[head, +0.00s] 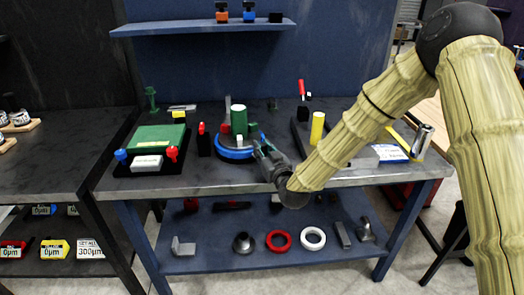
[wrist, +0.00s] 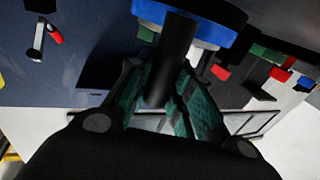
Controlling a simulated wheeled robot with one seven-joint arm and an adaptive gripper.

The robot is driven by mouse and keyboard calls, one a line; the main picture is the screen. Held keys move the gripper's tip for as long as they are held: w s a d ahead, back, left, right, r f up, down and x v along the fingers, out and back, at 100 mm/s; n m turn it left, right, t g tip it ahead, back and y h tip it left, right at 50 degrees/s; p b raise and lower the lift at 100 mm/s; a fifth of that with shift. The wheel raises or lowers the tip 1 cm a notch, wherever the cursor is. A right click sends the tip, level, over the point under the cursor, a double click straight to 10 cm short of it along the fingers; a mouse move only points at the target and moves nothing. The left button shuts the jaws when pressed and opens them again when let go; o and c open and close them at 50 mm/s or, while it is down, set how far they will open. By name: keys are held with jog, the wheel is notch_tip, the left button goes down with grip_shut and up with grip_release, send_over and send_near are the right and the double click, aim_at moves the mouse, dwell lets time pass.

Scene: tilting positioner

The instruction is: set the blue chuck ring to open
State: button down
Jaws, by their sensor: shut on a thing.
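The blue chuck ring (head: 228,154) sits low on the tilting positioner on the bench, with a green cylinder (head: 239,119) standing above it. In the wrist view the blue ring (wrist: 222,12) shows at the top edge, with a white part beside it. A black bar (wrist: 174,58) sticks out from the ring towards me. My gripper (head: 264,153) is at the ring's front right side. In the wrist view its green-padded fingers (wrist: 165,85) are shut on the black bar. The bar's far end and any marks on the ring are hidden or too small to read.
A green plate fixture (head: 158,138) with red and blue knobs stands left on the bench (head: 350,180). A shelf (head: 200,27) hangs above.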

jog(key=c, duration=1.3)
grip_release()
jog(key=shift+d, duration=0.1)
jog(key=shift+o, duration=0.2)
jog(key=shift+s, duration=0.1)
jog(key=v, duration=1.1)
jog(key=shift+s, duration=0.35)
jog(key=shift+d, duration=0.1)
